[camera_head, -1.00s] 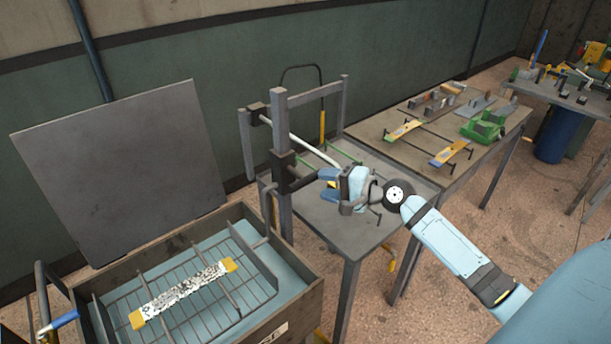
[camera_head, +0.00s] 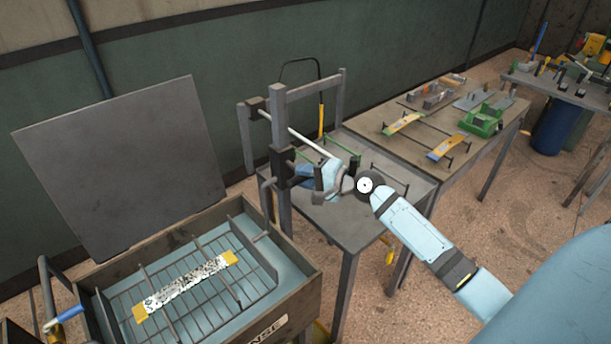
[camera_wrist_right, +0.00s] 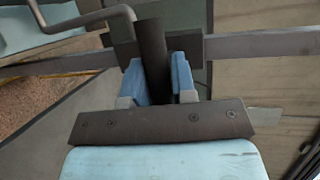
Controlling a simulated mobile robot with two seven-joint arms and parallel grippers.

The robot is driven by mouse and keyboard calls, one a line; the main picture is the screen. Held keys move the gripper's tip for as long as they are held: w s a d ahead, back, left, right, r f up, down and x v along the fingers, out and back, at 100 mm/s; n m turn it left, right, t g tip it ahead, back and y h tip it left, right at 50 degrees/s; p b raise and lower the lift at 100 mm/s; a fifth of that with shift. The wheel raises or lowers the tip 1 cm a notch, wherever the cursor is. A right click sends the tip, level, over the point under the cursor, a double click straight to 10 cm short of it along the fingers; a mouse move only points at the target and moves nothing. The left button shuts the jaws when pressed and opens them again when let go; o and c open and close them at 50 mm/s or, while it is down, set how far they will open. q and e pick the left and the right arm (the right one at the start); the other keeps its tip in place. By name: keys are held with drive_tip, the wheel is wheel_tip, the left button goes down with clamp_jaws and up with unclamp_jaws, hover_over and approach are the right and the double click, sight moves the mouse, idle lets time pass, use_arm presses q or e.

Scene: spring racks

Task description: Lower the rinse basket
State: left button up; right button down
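The rinse basket (camera_head: 253,256) is a grey wire rack at the lower left of the head view, in the open tank (camera_head: 299,290) above a pale blue surface. A speckled white strip with yellow ends (camera_head: 187,283) lies across its wires. My right gripper (camera_head: 303,174) is at the post beside the tank. In the right wrist view its blue fingers (camera_wrist_right: 158,80) stand on either side of a dark round handle (camera_wrist_right: 152,48). Whether they press on it I cannot tell. In the head view the gripper hides part of the handle. My left gripper is not in view.
The grey post frame (camera_head: 281,140) with a pale rod stands on a small table (camera_head: 372,222) right of the tank. A large grey panel (camera_head: 120,165) rises behind the tank. A second table (camera_head: 385,140) with green and yellow parts stands further back.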

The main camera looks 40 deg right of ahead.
drive_tip(key=shift+f, duration=0.25)
wheel_tip(320, 180, down, 16)
drive_tip(key=b, duration=1.3)
drive_tip(key=shift+s+f, duration=0.15)
drive_tip(key=shift+a+f, duration=0.1)
drive_tip(key=c, duration=1)
unclamp_jaws()
drive_tip(key=shift+o, duration=0.2)
